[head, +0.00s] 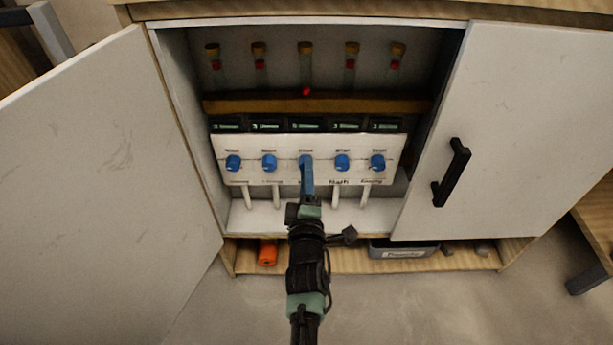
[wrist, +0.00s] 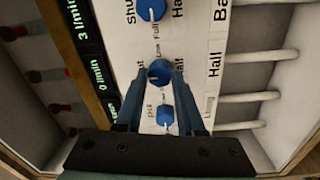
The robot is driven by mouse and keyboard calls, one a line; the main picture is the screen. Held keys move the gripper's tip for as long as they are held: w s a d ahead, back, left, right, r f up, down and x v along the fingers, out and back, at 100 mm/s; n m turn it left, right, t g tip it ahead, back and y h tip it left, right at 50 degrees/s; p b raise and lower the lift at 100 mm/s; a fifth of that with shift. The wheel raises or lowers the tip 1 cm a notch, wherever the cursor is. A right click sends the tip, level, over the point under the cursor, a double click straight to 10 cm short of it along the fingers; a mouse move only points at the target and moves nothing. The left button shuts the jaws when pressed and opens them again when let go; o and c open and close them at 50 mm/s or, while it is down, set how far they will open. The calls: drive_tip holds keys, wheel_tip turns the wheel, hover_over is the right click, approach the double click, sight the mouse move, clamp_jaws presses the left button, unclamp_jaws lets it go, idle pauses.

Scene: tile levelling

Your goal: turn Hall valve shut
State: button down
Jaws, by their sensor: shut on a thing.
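The Hall valve is the middle blue knob (head: 305,158) in a row of several on a white panel inside the open cabinet. In the wrist view the Hall knob (wrist: 159,72) lines up with the "Hall" label (wrist: 214,66). My gripper (head: 307,172) reaches in from below and is shut on this knob, one finger on each side. The fingers hide part of the knob and its pointer. The Hall display (wrist: 98,72) reads 0 l/min. The red float (head: 306,92) in the middle tube sits low, below the other floats.
Neighbouring blue knobs (head: 342,162) stand close on both sides; the Bath display (wrist: 88,22) reads 3 l/min. White pipes (head: 364,196) run below the panel. The left door (head: 110,170) stands open; the right panel (head: 500,130) has a black handle. An orange object (head: 267,252) lies below.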

idle(0.5)
drive_tip(key=c, duration=0.5)
unclamp_jaws()
drive_tip(key=shift+s+f+b, duration=0.15)
drive_tip(key=shift+s+b, duration=0.9)
drive_tip(key=shift+s, duration=2.2)
drive_tip(key=shift+s+f+b, duration=0.1)
drive_tip(key=shift+s+b, duration=0.95)
drive_tip(key=shift+s, duration=2.2)
